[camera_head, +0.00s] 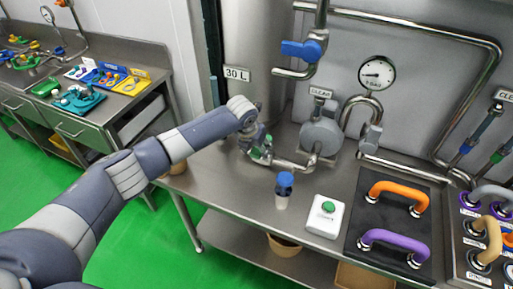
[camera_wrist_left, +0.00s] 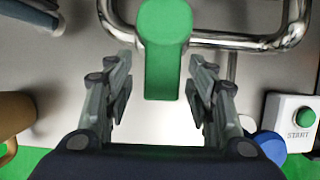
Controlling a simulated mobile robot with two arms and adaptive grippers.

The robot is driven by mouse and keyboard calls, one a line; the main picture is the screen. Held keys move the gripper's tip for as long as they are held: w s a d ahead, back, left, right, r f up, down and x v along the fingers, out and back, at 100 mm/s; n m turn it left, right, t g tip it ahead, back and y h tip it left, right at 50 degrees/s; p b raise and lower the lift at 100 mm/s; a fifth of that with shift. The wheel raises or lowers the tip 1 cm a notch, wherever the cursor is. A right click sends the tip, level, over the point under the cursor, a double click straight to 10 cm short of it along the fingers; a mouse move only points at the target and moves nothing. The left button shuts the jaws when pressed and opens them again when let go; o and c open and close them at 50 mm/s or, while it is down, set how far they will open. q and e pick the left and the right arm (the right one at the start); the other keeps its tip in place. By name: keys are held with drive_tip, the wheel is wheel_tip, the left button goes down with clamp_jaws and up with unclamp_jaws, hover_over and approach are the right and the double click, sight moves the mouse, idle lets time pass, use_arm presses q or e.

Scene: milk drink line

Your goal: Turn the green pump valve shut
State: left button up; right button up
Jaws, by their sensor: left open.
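The green pump valve handle (camera_head: 257,154) sits on the steel pipe at the foot of the tank, partly hidden by my left gripper. In the left wrist view the green handle (camera_wrist_left: 166,60) is a long lever that points down the picture from its wider top. My left gripper (camera_head: 258,143) is at the valve. In the left wrist view its two fingers (camera_wrist_left: 160,78) are open, one on each side of the handle's lower end, with a gap on both sides. My right gripper is in neither view.
A blue-capped bottle (camera_head: 284,190) and a white START box (camera_head: 325,217) with a green button stand on the bench in front of the pump (camera_head: 321,135). Steel pipes run close behind the valve. A blue valve handle (camera_head: 301,50) is above. Orange (camera_head: 398,194) and purple handles (camera_head: 395,243) stand at right.

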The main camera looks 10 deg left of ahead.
use_arm(q)
drive_tip(key=shift+r, duration=0.2)
drive_tip(key=v, duration=1.1)
drive_tip(key=shift+s+r, duration=0.2)
drive_tip(key=shift+r, duration=0.05)
drive_tip(key=shift+a, duration=0.1)
